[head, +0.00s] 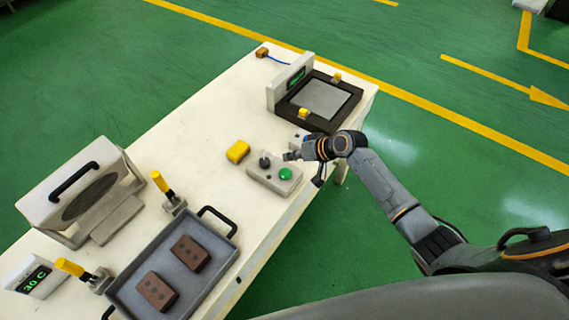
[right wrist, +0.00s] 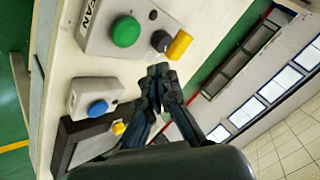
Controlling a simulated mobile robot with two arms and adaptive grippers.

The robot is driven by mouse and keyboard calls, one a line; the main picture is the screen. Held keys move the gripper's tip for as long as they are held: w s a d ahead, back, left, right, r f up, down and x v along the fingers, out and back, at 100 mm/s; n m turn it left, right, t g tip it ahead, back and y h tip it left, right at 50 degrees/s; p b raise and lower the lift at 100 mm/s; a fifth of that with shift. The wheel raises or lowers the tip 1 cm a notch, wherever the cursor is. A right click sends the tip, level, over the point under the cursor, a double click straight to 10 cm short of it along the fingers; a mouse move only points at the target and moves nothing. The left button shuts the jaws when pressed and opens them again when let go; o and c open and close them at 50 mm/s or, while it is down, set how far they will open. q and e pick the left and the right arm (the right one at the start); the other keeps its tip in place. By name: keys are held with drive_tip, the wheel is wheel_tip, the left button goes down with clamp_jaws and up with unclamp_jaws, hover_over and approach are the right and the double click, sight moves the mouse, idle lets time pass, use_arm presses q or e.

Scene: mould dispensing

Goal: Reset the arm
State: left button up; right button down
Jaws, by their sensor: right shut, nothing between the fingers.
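My right arm reaches in from the right in the head view. Its gripper (head: 289,156) is shut and empty, over the table edge beside the control box (head: 262,178). The box has a green button (head: 285,174) and a black knob (head: 265,160). In the right wrist view the shut fingertips (right wrist: 157,72) are just below the knob (right wrist: 161,41) and green button (right wrist: 125,32) in the picture; I cannot tell if they touch the box. A second box with a blue button (right wrist: 97,108) is partly hidden by my gripper in the head view. My left gripper is not in view.
A grey tray (head: 222,252) with two brown blocks lies on the white table (head: 205,150). Green floor right of the table is clear.

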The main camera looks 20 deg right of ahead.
drive_tip(key=s+a+n+g+h, duration=0.2)
drive_tip(key=s+a+n+h, duration=0.1)
drive_tip(key=s, duration=2)
drive_tip(key=s+d+r+g+h, duration=0.1)
drive_tip(key=s+d+r+h, duration=0.3)
drive_tip(key=s, duration=0.5)
wheel_tip(320, 180, down, 32)
drive_tip(key=s+g+b, duration=0.1)
drive_tip(key=s+b, duration=0.1)
drive_tip(key=b, duration=0.5)
drive_tip(key=s+d+f+b, duration=0.2)
drive_tip(key=s+f+b, duration=0.1)
drive_tip(key=s+f, duration=0.5)
drive_tip(key=s+d+f+g+b, duration=0.1)
drive_tip(key=s+f+b, duration=0.2)
drive_tip(key=s+f, duration=0.5)
wheel_tip(320, 180, down, 7)
drive_tip(key=shift+s+d+r+g+y, duration=0.2)
drive_tip(key=shift+s+d+g+y, duration=0.05)
drive_tip(key=shift+d+g+y, duration=0.1)
